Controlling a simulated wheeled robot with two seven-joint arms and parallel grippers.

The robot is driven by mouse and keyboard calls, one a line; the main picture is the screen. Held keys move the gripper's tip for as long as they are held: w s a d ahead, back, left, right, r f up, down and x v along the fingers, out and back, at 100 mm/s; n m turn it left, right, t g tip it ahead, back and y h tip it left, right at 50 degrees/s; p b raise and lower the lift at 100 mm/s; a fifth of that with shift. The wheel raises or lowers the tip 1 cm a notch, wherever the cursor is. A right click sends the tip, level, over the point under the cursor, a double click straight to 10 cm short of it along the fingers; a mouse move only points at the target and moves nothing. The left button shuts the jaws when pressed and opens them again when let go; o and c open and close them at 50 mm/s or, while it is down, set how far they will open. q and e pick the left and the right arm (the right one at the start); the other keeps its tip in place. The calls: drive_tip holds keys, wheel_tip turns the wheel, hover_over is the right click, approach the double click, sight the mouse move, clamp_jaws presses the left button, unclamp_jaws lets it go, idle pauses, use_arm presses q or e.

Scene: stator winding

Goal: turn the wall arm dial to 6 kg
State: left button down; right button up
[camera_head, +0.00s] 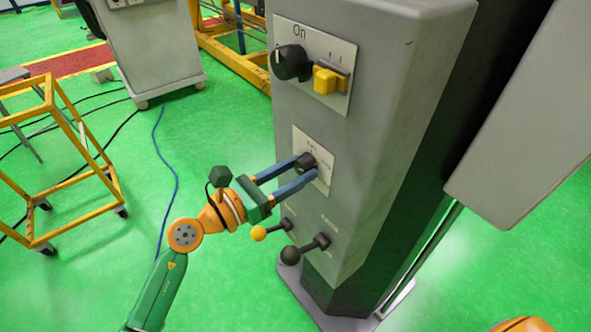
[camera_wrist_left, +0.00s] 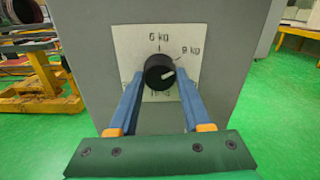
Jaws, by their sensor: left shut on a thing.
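The wall arm dial is a round black knob (camera_head: 305,162) on a white plate (camera_head: 325,146) on the grey column. My right gripper is out of view.
Above the dial, a plate holds a black "On" switch (camera_head: 291,62) and a yellow switch (camera_head: 328,80). Below are a yellow-knobbed lever (camera_head: 259,233) and a black-knobbed lever (camera_head: 290,256), close under my left gripper. A yellow frame cart (camera_head: 50,165) stands left on the green floor.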

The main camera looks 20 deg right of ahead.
use_arm(q)
drive_tip(key=shift+r+n+p, duration=0.15)
drive_tip(key=shift+n+p, duration=0.75)
drive_tip(key=shift+n, duration=0.2)
drive_tip(key=n+p, duration=0.2)
drive_tip(key=n, duration=0.1)
drive_tip(key=shift+s+n, duration=0.1)
drive_tip(key=shift+n, duration=0.2)
drive_tip(key=n+p, duration=0.2)
drive_tip(key=n, duration=0.2)
drive_tip(key=shift+p, duration=0.35)
drive_tip(key=shift+n+p, duration=0.5)
drive_tip(key=shift+n, duration=0.5)
drive_tip(key=shift+s, duration=0.1)
drive_tip(key=shift+c, duration=1.7)
unclamp_jaws()
drive_tip(key=shift+d, duration=0.1)
